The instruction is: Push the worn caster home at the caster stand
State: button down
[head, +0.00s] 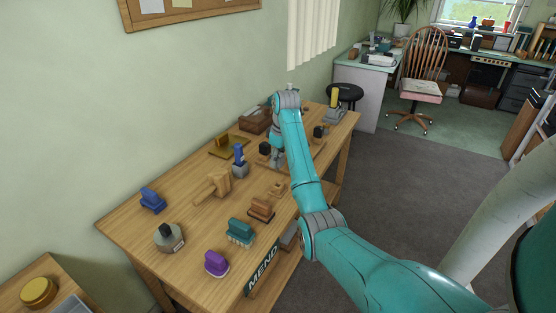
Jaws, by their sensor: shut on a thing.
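My gripper (277,157) is low over the far part of the wooden table, beside a dark block. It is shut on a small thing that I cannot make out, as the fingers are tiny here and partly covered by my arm. I cannot pick out the worn caster or the caster stand with certainty. A dark block (265,148) sits just left of the gripper. Another dark block (319,131) is to the right of my arm, near a tan board (318,151) that lies on the table.
The wooden table (128,222) carries a blue piece on a grey base (239,160), a wooden clamp-like piece (212,187), a brown box (254,121), and a yellow-topped grey stand (334,106). Blue (152,200), purple (216,264) and teal (240,231) brush-like things stand nearer. A wall is behind.

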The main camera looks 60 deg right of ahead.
aim_at(277, 170)
jog(key=shift+f, duration=2.85)
jog(key=shift+f, duration=1.85)
jog(key=c, duration=0.7)
grip_release()
jog(key=shift+s+r, duration=0.2)
jog(key=shift+r, duration=1)
jog(key=shift+s+r, duration=0.15)
jog(key=shift+r, duration=1.1)
jog(key=shift+s+r, duration=0.2)
jog(key=shift+r, duration=1)
jog(key=shift+d, duration=0.1)
